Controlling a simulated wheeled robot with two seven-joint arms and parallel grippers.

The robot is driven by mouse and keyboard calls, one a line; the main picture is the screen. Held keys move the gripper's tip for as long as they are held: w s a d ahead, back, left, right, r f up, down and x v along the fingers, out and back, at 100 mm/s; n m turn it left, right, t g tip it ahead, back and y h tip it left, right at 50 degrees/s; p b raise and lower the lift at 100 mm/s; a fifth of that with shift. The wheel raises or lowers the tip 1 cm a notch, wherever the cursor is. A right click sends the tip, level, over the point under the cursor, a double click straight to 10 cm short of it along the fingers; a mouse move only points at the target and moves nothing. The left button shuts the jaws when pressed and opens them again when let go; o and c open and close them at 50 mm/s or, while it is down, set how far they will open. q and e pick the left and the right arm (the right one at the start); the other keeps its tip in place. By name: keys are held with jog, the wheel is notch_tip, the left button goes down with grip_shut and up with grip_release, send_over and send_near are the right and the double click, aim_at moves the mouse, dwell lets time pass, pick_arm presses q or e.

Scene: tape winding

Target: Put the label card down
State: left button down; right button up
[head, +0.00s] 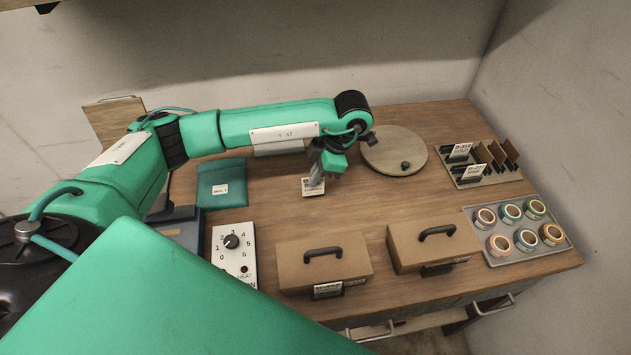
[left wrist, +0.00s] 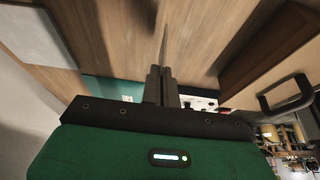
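The label card (head: 313,188) is small and white with black print. In the head view it hangs below my left gripper (head: 327,166), over the bare middle of the table. In the left wrist view the two dark fingers of my left gripper (left wrist: 162,82) are closed together on the card (left wrist: 165,48), which shows edge-on as a thin strip beyond the tips. I cannot tell whether its lower edge touches the table. My right gripper is not in view.
Two brown boxes with handles (head: 323,262) (head: 433,240) stand in front. A dial panel (head: 233,254) and teal folder (head: 222,183) lie left. A round wooden disc (head: 394,151), card rack (head: 480,181) and tape-roll tray (head: 553,215) are right. Bare wood surrounds the card.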

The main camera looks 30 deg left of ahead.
pick_arm(q)
notch_tip(320, 180, up, 17)
jog(key=shift+f+b, duration=0.15)
jog(key=shift+b, duration=0.25)
dwell(0.4)
jog(key=shift+d, duration=0.1)
